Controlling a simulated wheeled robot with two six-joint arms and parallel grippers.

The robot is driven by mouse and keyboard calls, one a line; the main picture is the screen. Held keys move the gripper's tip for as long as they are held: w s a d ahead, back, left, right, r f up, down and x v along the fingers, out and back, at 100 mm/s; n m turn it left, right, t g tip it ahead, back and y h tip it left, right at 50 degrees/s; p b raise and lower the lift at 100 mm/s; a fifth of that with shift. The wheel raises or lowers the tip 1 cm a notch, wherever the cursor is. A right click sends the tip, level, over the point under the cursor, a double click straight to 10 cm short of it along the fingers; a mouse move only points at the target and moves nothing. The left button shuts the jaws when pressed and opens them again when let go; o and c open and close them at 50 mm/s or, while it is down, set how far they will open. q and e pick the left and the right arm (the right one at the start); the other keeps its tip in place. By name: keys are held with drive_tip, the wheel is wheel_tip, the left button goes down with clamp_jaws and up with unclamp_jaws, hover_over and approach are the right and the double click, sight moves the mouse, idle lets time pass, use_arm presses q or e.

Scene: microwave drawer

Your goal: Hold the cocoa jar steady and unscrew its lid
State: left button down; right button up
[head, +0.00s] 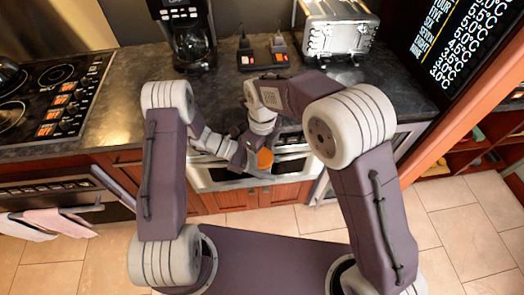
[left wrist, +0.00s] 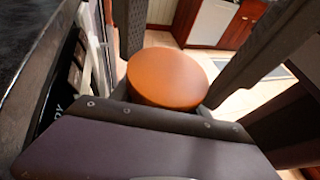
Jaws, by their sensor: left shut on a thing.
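The cocoa jar's round orange lid (head: 265,158) shows in the head view beside the grippers, above the floor in front of the counter. In the left wrist view the lid (left wrist: 168,76) is a flat orange disc just beyond my purple gripper housing. My left gripper (head: 246,158) is shut on the jar. The jar's body is hidden behind the gripper parts. My right gripper (head: 256,140) comes down close to the jar from above. Dark finger parts lie on both sides of the lid in the left wrist view. Whether the right jaws touch the lid cannot be told.
The dark counter (head: 120,110) runs behind the jar, over a built-in oven or drawer front (head: 285,170). A stove (head: 48,95) is at left.

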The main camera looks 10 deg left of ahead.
drive_tip(key=c, duration=0.7)
drive_tip(key=n, duration=0.5)
drive_tip(key=shift+n, duration=0.3)
drive_tip(key=n, duration=0.4)
drive_tip(key=shift+n, duration=0.3)
drive_tip(key=o, duration=1.6)
drive_tip(key=shift+r, duration=0.1)
